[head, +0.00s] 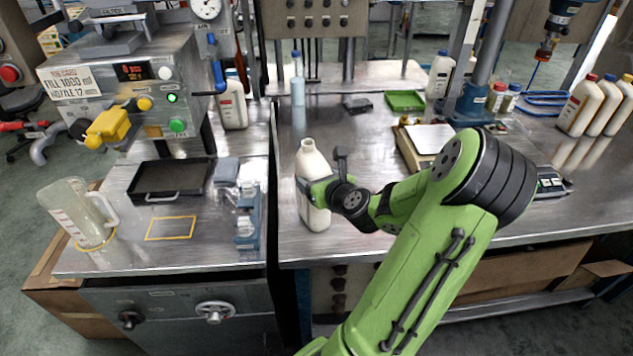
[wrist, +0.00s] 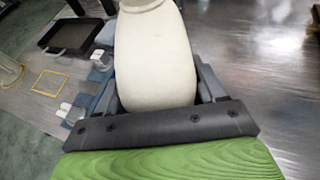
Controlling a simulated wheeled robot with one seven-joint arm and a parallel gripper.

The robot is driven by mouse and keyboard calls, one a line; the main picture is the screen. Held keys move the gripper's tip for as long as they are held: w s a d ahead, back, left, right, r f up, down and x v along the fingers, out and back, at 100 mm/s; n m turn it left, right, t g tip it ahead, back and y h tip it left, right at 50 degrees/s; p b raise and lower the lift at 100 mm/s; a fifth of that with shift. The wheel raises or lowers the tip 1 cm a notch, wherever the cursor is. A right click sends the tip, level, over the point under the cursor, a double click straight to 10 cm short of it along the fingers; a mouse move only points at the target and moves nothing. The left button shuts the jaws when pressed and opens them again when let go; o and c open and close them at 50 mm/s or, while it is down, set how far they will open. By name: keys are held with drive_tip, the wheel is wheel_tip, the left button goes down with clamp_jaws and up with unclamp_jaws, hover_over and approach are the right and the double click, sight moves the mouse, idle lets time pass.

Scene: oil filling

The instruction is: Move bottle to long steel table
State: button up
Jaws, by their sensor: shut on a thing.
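A cream-white bottle (head: 313,165) without a cap is upright at the front left part of the long steel table (head: 400,225). I cannot tell whether its base touches the tabletop. My gripper (head: 318,186) is shut around the bottle's body from the right side. In the wrist view the bottle (wrist: 155,60) fills the middle, with a finger on each side of it. Its lower part is hidden behind my gripper (wrist: 158,100) in that view.
A filling machine (head: 135,95) stands on the left bench, with a black tray (head: 170,180) and a clear jug (head: 80,215). A scale (head: 428,140), green tray (head: 405,100) and several capped bottles (head: 580,103) stand on the long table. The tabletop behind the held bottle is mostly clear.

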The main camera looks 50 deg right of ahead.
drive_tip(key=shift+f, duration=0.15)
drive_tip(key=o, duration=1.3)
drive_tip(key=shift+o, duration=0.2)
drive_tip(key=b+v, duration=0.4)
drive_tip(key=v, duration=0.8)
drive_tip(key=shift+a, duration=0.1)
